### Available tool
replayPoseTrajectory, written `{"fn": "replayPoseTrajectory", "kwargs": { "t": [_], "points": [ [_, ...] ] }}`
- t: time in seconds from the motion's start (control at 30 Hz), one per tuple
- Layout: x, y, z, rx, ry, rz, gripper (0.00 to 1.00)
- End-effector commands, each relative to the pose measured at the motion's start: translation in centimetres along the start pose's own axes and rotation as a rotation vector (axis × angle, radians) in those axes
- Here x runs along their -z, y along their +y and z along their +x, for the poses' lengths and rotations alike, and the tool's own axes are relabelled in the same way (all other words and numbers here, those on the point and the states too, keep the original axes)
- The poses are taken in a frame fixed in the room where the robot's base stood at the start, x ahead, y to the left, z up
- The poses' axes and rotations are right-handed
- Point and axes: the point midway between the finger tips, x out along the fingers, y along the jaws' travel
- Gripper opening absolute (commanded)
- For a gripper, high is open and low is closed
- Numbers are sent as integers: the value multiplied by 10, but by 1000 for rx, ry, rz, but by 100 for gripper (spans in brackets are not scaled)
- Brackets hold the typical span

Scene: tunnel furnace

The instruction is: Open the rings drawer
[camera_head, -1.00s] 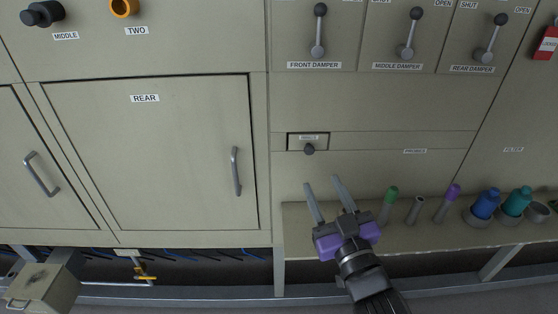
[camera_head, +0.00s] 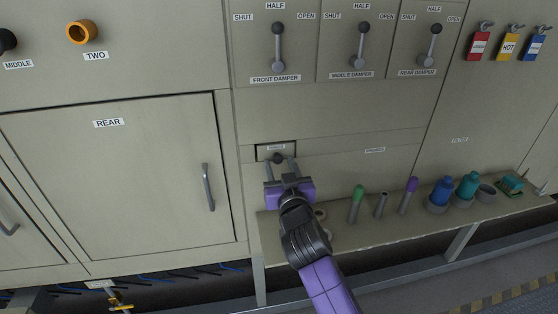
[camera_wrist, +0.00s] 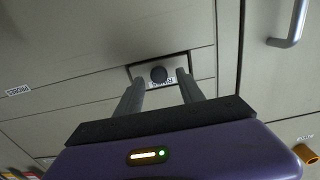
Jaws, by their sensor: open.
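The rings drawer (camera_head: 262,152) is a small shut drawer front in the cabinet face, with a label and a dark round knob (camera_head: 278,158). In the wrist view the drawer (camera_wrist: 196,70) shows beyond the fingertips, label upside down, and its knob (camera_wrist: 159,74) lies between the two fingers' lines. My gripper (camera_head: 280,166) is open, with its fingers pointing at the drawer just below the knob in the head view. In the wrist view my gripper (camera_wrist: 160,80) has one finger to each side of the knob. I cannot tell whether the fingers touch the drawer front.
A shelf (camera_head: 330,236) below holds a green-topped probe (camera_head: 358,193), a purple-topped probe (camera_head: 410,186), a blue bottle (camera_head: 442,190) and a teal bottle (camera_head: 468,186). Damper levers (camera_head: 278,45) are above. The rear door's handle (camera_head: 208,187) stands out at left.

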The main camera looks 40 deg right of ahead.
Motion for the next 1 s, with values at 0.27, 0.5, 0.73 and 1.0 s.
{"fn": "replayPoseTrajectory", "kwargs": {
  "t": [0.27,0.5,0.73,1.0],
  "points": [
    [0,1,11,-1,0,0,45],
    [0,0,11,0,0,0,28],
    [0,0,11,0,0,0,0],
    [0,0,11,0,0,0,0]
  ]
}}
